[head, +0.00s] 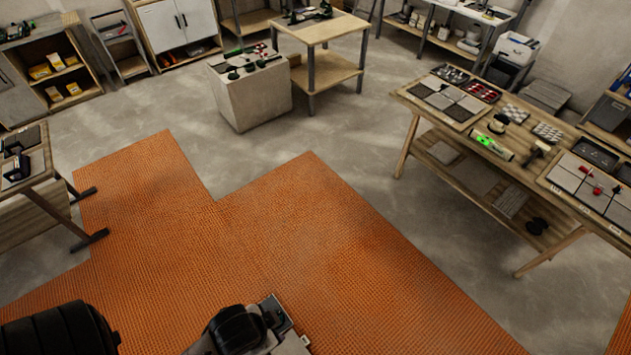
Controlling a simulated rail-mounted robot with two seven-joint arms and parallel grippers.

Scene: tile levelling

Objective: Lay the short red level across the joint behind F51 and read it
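I cannot single out the short red level in the head view. Small red pieces (597,190) stand on light grey tiles (566,173) in a tray at the right end of the right workbench. A red-edged black tray (481,91) lies at that bench's far end. No F51 label is readable, and I cannot make out its joint; the orange textured matting (290,225) shows no tile laid on it. No gripper fingertips show. A black rounded part and a grey-and-black part at the bottom edge are cut off, and I cannot tell what they are.
The right workbench (535,238) also carries a pale tool with a green light (491,146) and several grey tiles (440,97). A pale block (252,95) with small green, black and red items stands behind the matting. A wooden table (318,30) is beside it. Bare concrete (350,130) lies between.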

